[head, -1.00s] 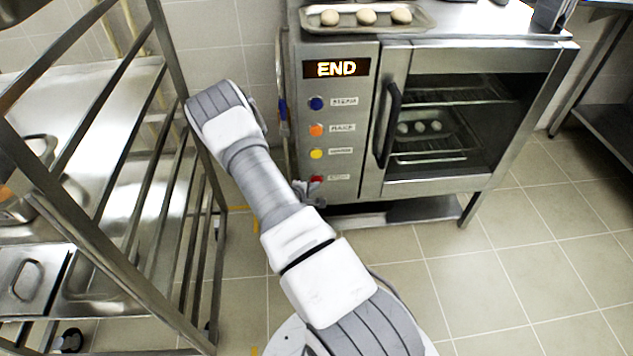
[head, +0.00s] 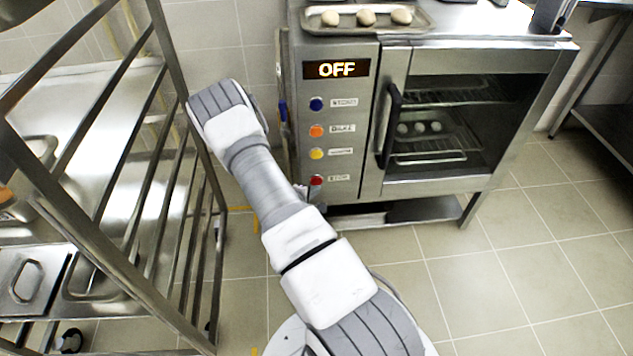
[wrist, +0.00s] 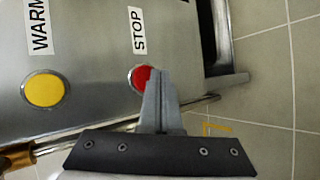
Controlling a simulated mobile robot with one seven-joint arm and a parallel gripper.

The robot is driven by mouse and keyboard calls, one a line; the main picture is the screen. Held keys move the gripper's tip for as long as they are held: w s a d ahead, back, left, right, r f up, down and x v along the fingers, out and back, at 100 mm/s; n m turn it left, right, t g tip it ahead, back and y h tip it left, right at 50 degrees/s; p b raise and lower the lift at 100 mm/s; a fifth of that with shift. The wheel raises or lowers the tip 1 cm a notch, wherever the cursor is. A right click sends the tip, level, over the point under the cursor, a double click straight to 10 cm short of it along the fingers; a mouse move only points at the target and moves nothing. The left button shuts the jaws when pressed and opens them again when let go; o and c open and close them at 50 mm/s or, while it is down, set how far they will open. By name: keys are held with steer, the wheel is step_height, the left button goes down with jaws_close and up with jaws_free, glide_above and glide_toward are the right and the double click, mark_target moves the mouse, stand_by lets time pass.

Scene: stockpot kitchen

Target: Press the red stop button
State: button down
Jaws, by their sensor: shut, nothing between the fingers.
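The red stop button (head: 316,181) is the lowest of the column of buttons on the oven's (head: 341,140) front panel. In the wrist view the red button (wrist: 138,76) sits beside the label STOP, partly covered by my gripper (wrist: 158,75). My gripper's fingers are shut with nothing between them, and their tips are at the button's right side in that view. I cannot tell whether they touch it. In the head view my gripper is mostly hidden behind my arm. The oven display (head: 336,69) reads OFF.
Yellow (head: 316,154), orange (head: 316,131) and blue (head: 316,104) buttons sit above the red one. The oven door handle (head: 388,126) is to the right. A metal rack (head: 180,90) stands at the left. A tray of dough balls (head: 420,22) lies on the oven. Floor at the right is clear.

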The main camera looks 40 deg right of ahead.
steer(key=shift+s+a+p, duration=0.1)
steer(key=shift+s+a, duration=0.35)
steer(key=shift+s, duration=0.25)
steer(key=shift+s+a+p, duration=0.15)
steer(key=shift+s+a, duration=0.25)
steer(key=shift+s, duration=0.35)
steer(key=shift+s+a+p, duration=0.1)
steer(key=shift+s+a, duration=0.35)
steer(key=shift+s, duration=0.25)
steer(key=shift+r, duration=0.1)
steer(key=s+a+r+m+g, duration=0.1)
steer(key=s+r+m+g, duration=0.15)
steer(key=r, duration=1.05)
steer(key=s+a+r+m+g, duration=0.15)
steer(key=r+m, duration=0.25)
steer(key=r, duration=1)
steer(key=s+a+r+t+y, duration=0.2)
steer(key=s+a+r+y, duration=0.1)
steer(key=s+a+r, duration=0.3)
steer(key=s+a+r+t+y, duration=0.1)
steer(key=s+a+r+y, duration=0.3)
steer(key=a, duration=0.5)
steer(key=s+a+r+t+y, duration=0.2)
steer(key=s+a+r+y, duration=0.15)
steer(key=a+r, duration=0.35)
step_height(320, 180, up, 27)
steer(key=p, duration=2.7)
steer(key=shift+s+a, duration=0.25)
steer(key=shift+s, duration=0.05)
